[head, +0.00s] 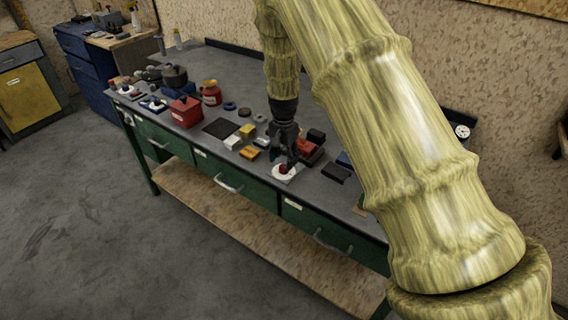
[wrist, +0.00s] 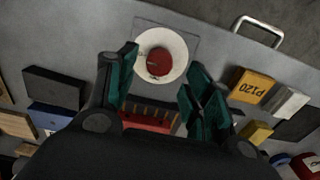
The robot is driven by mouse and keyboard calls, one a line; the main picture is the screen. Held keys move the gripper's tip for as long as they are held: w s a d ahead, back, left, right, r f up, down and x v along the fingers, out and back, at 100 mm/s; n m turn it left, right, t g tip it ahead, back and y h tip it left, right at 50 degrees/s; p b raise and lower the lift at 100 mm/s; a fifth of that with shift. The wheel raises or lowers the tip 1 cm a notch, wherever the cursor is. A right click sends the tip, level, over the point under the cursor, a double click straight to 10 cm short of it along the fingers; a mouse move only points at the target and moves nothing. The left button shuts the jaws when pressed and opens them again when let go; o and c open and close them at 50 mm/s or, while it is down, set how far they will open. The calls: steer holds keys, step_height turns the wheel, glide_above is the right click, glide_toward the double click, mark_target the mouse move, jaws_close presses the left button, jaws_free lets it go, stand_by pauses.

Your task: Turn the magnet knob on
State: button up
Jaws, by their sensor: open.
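The magnet knob (wrist: 158,63) is a round red knob on a white disc, set on a pale square plate. In the head view the red knob (head: 283,169) sits on its white base near the bench's front edge. My gripper (wrist: 160,76) is open and empty, with its green-padded fingers on either side of the line to the knob. In the head view my gripper (head: 287,157) points down just over and behind the knob. I cannot tell whether a finger touches it.
The grey bench (head: 220,62) has green drawers with metal handles. A yellow P120 block (wrist: 252,86) and a white block (wrist: 287,102) lie right of the knob in the wrist view. A red item (wrist: 148,122) lies behind it, and dark boxes (wrist: 54,88) lie left.

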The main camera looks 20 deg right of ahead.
mark_target(284, 166)
step_height(284, 166, up, 8)
steer(key=shift+r, duration=0.25)
stand_by(0.5)
